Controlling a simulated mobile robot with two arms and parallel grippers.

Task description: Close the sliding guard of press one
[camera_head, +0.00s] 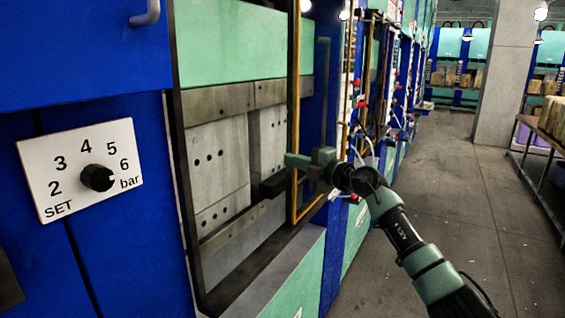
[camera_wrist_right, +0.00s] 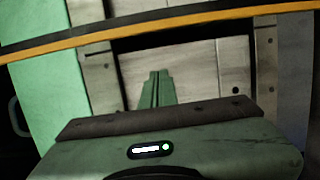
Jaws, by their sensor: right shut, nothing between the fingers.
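The press with the large dial at its left has a tall opening with pale mould plates (camera_head: 220,165) showing inside. I take the yellow-edged upright frame (camera_head: 295,75) at the right side of this opening to be the sliding guard; the opening left of it is uncovered. A yellow and black bar (camera_wrist_right: 190,29) crosses the top of the wrist view. My right gripper (camera_head: 291,160) is shut and empty, its tips at the yellow upright and pointing left; contact cannot be told. Its closed fingers show in the wrist view (camera_wrist_right: 156,90). My left gripper is not in view.
A pressure dial plate (camera_head: 80,170) is on the blue panel at left. More presses (camera_head: 375,85) line the left of the aisle. The grey floor (camera_head: 440,180) is clear up to a pillar (camera_head: 503,85). A rack (camera_head: 535,150) stands at right.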

